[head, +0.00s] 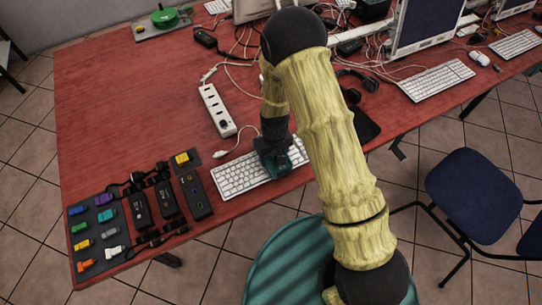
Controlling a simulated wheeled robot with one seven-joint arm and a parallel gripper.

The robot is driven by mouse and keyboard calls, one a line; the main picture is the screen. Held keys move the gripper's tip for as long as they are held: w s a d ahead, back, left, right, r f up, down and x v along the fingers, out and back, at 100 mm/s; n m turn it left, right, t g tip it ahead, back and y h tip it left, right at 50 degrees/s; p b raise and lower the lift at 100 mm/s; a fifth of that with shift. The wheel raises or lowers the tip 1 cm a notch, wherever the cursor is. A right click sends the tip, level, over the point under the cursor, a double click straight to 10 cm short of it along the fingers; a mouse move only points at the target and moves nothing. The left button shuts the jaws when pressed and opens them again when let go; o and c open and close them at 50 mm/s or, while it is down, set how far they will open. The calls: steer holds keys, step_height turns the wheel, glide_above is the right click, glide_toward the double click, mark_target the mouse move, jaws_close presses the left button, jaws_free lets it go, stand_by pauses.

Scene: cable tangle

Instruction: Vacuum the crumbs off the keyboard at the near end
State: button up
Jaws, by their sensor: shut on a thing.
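The white keyboard (240,178) at the near end lies along the front edge of the red table. My gripper (279,158) is low over its right half, pointing down, and is shut on a small dark teal device (284,165). The device is right at the keys; I cannot tell whether it touches them. Its full shape is partly hidden by the gripper. My arm covers the area just right of the keyboard. Crumbs are too small to make out.
A white power strip (217,110) with cables lies behind the keyboard. A dark tray (98,240) of coloured plugs and several black boxes (141,207) are at left. Headphones (358,84) lie right of my arm. A blue chair (468,185) stands at right. The table's left middle is clear.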

mark_target(283, 152)
steer(key=shift+w+d, duration=0.15)
steer(key=shift+d, duration=0.05)
stand_by(0.3)
steer(key=shift+w+d, duration=0.35)
steer(key=shift+d, duration=0.25)
steer(key=shift+w+d, duration=0.3)
steer(key=shift+d, duration=0.25)
steer(key=shift+w+d, duration=0.4)
steer(key=shift+d, duration=0.2)
steer(key=shift+w+d, duration=0.35)
steer(key=shift+d, duration=0.2)
steer(key=shift+w+d, duration=0.1)
steer(key=shift+d, duration=0.05)
steer(key=shift+w+d, duration=0.3)
steer(key=shift+d, duration=0.25)
steer(key=shift+w+d, duration=0.3)
steer(key=shift+d, duration=0.2)
stand_by(0.4)
